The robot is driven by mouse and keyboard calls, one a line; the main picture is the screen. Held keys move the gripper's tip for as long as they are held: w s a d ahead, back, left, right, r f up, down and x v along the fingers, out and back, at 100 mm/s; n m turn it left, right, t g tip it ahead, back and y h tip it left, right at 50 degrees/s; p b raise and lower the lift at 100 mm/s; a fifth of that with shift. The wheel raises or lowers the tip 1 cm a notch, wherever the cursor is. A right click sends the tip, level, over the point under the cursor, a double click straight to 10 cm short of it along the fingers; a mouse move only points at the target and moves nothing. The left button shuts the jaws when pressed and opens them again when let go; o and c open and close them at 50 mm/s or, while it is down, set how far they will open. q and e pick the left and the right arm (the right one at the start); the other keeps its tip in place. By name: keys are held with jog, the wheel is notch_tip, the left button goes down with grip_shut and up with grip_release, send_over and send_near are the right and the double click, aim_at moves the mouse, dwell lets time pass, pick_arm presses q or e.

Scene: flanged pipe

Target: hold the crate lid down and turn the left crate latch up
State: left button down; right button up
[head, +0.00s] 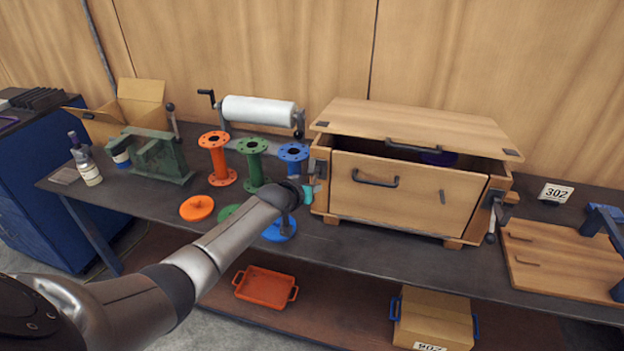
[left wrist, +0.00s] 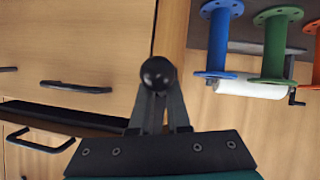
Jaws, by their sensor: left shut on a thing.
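The wooden crate (head: 405,205) stands on the bench. Its lid (head: 420,122) sits ajar, with a dark gap along the front and something purple inside. The left crate latch (head: 321,168) is at the crate's left front corner; its lever is mostly hidden in the head view. My left gripper (head: 308,192) is at that corner. In the left wrist view its fingers (left wrist: 158,118) close around the lever, below a black ball knob (left wrist: 157,73). The right latch (head: 492,220) has its lever hanging down. My right gripper is not in view.
Orange, green and blue flanged pipes (head: 217,157) stand left of the crate, close to my left wrist. Loose flange discs (head: 197,208) lie in front of them. A wooden board (head: 560,258) lies at the right. An orange tray (head: 265,287) and a box (head: 433,318) are below the bench.

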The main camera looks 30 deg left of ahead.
pick_arm(q)
jog(key=shift+r+g+p, duration=0.35)
jog(key=shift+g+p, duration=0.25)
jog(key=shift+p, duration=0.15)
jog(key=shift+s, duration=0.1)
jog(key=c, duration=0.9)
grip_release()
jog(key=shift+s+r+p, duration=0.35)
jog(key=shift+s+r, duration=0.05)
jog(key=shift+s, duration=0.05)
jog(key=shift+p+v, duration=0.95)
jog(key=shift+v, duration=6.05)
